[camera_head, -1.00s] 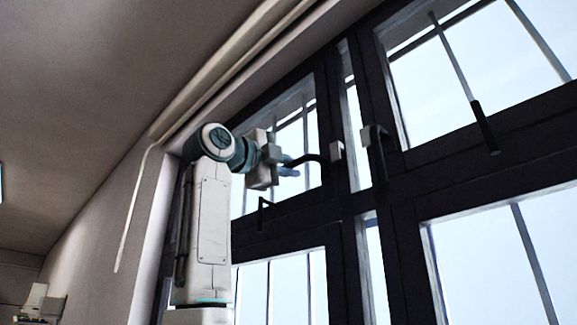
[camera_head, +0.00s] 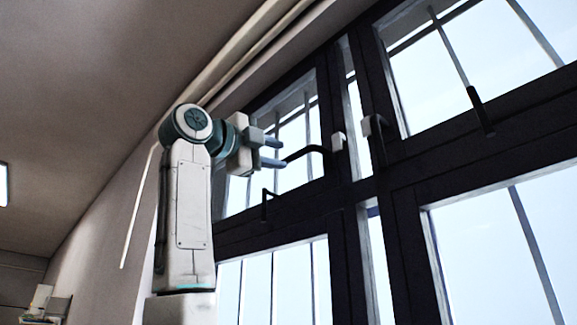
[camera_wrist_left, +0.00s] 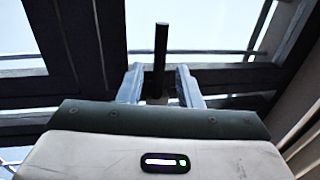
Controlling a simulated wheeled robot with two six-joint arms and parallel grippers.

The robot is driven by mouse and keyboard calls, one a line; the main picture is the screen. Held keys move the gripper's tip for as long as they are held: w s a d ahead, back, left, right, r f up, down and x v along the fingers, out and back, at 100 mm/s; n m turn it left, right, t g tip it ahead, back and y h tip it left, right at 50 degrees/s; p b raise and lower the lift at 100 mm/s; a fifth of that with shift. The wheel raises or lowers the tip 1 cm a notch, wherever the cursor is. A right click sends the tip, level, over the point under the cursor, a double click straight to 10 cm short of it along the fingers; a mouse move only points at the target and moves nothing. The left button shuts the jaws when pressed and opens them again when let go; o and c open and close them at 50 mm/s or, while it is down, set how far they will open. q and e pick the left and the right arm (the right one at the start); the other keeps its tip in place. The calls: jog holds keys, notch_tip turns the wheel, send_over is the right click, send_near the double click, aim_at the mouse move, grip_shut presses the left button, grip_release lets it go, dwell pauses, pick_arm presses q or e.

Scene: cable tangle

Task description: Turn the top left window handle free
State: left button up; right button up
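The top left window handle (camera_head: 312,150) is a dark curved bar on the dark frame. It points left from its pale mount (camera_head: 338,141), roughly sideways. My left gripper (camera_head: 274,153) is just left of the bar's free end, its two blue-grey fingers apart and empty. In the left wrist view the dark bar (camera_wrist_left: 160,55) stands in line with the gap between the open fingers (camera_wrist_left: 159,85), with room on both sides. Its near end is low between the fingertips; contact cannot be told. My right gripper is not in view.
A second dark handle (camera_head: 377,143) hangs down from a mount on the neighbouring frame. A small dark bracket (camera_head: 266,204) sits below my gripper. Pale pipes (camera_head: 250,50) run along the ceiling edge.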

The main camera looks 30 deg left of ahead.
pick_arm(q)
jog(key=b+v, duration=0.1)
jog(key=v, duration=0.4)
jog(key=shift+s+b, duration=0.25)
jog(key=shift+b, duration=0.1)
